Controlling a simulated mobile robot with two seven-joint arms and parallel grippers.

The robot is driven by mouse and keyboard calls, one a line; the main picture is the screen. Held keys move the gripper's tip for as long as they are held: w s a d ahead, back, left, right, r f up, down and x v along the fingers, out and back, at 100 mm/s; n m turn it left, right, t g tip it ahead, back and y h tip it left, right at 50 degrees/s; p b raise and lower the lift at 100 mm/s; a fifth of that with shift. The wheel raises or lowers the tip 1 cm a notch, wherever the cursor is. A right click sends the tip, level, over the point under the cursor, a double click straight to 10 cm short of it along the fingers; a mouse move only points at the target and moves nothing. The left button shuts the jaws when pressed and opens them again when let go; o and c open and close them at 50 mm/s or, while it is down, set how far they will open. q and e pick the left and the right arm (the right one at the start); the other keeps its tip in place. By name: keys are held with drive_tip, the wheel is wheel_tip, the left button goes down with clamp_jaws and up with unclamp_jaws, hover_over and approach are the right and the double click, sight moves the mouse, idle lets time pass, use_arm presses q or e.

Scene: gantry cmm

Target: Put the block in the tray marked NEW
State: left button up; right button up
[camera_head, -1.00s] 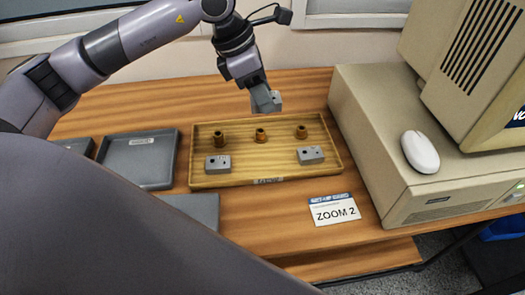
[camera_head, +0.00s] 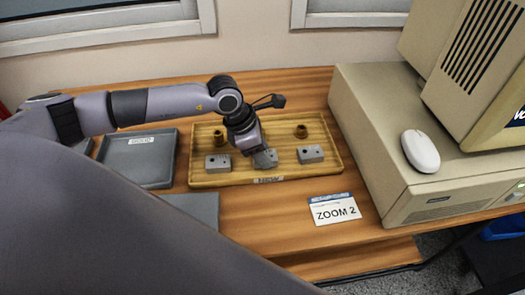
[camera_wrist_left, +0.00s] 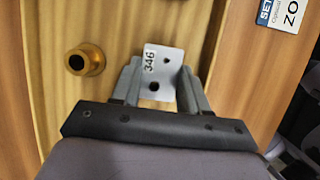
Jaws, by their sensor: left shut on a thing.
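My left gripper (camera_head: 260,154) is shut on a grey block (camera_head: 268,159), low over the front middle of the wooden tray (camera_head: 222,182). In the left wrist view the block (camera_wrist_left: 161,70) shows the number 346 and two dark holes, between the two fingers. I cannot tell whether it touches the tray floor. Two similar grey blocks sit in the tray, one at the left (camera_head: 217,163) and one at the right (camera_head: 310,154). The label (camera_head: 269,180) on the tray's front is too small to read surely. My right gripper is not in view.
Brass bushings stand in the tray at the left (camera_head: 219,138) and right (camera_head: 301,131). A ZOOM 2 card (camera_head: 334,209) and a beige computer (camera_head: 385,150) are at the right.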

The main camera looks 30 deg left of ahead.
use_arm(q)
drive_tip(key=shift+f, duration=0.25)
drive_tip(key=o, duration=1.1)
drive_tip(key=shift+o, duration=0.2)
drive_tip(key=shift+r, duration=0.1)
drive_tip(key=shift+r, duration=0.15)
drive_tip(key=v, duration=1.2)
